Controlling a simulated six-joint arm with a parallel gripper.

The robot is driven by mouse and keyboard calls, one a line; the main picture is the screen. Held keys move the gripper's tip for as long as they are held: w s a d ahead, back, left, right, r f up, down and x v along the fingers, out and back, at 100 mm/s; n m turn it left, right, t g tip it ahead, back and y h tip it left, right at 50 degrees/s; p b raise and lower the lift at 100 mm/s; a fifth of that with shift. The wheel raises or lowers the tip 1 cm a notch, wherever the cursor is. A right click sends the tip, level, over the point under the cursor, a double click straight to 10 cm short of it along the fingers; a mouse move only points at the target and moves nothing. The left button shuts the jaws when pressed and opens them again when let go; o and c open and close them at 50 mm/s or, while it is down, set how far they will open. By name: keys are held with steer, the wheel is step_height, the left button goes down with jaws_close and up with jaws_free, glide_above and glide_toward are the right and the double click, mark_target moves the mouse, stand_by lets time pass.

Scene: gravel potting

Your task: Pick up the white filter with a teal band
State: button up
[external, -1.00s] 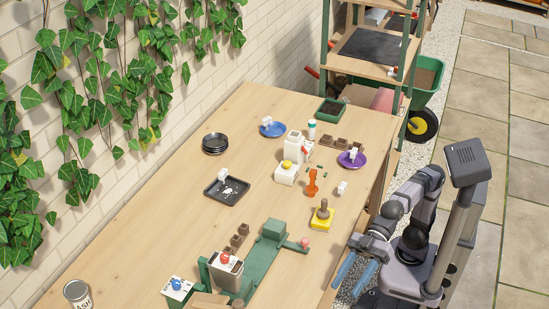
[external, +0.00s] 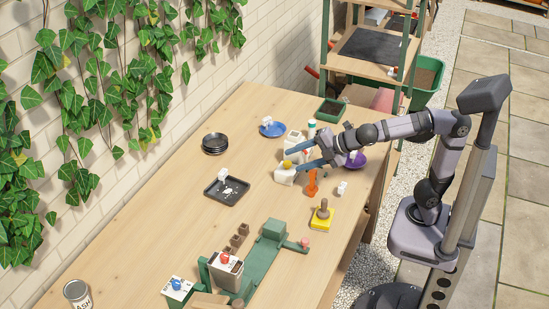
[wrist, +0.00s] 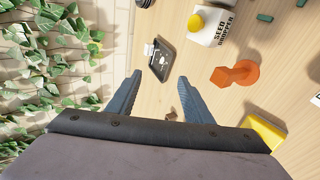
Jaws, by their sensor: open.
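Several small white pieces are in the external view: one on the blue saucer (external: 263,134), one at the black tray (external: 237,191), and one loose white piece (external: 342,187) on the table. They are too small to show which has a teal band. A white upright item with a teal top (external: 312,126) stands near the back, partly hidden. My gripper (external: 291,162) is open and empty, its blue fingers over the white seed dropper. In the wrist view my gripper (wrist: 160,76) points toward the black tray (wrist: 165,60), which has a white piece (wrist: 150,49) at its edge.
An orange piece (external: 312,183) and a yellow block with a brown knob (external: 321,218) stand below my arm. The seed dropper (wrist: 212,28) has a yellow button. A green fixture (external: 266,255) is nearer the front. The table's left side is largely clear.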

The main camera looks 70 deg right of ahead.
mark_target(314, 122)
steer(key=w+d+r+n+h+p, duration=0.1)
steer(key=d+r+h+p, duration=0.1)
steer(key=d, duration=0.4)
steer(key=d+r+n+h+p, duration=0.1)
steer(key=d+r+h+p, duration=0.15)
steer(key=d, duration=0.35)
steer(key=w+d+f+n+g+h+p, duration=0.1)
steer(key=d+f+h+p, duration=0.1)
steer(key=d+f, duration=0.2)
steer(key=w+d+f+n+g+h+p, duration=0.1)
steer(key=w+d+f+h+p, duration=0.1)
steer(key=d, duration=0.7)
steer(key=w+d+f+n+h+p, duration=0.1)
steer(key=d+f+n+h+p, duration=0.1)
steer(key=d+f, duration=0.3)
steer(key=shift+w+d+f+g+h+p, duration=0.3)
steer(key=shift+d+g+h+p, duration=0.15)
steer(key=shift+d+h, duration=0.25)
steer(key=shift+w+d+f+n+t, duration=0.25)
steer(key=shift+d+f+n, duration=0.05)
steer(key=shift+d+f, duration=0.15)
steer(key=shift+p+x, duration=0.95)
steer(key=shift+x, duration=2.65)
steer(key=shift+s, duration=0.1)
jaws_close()
steer(key=shift+r, duration=0.15)
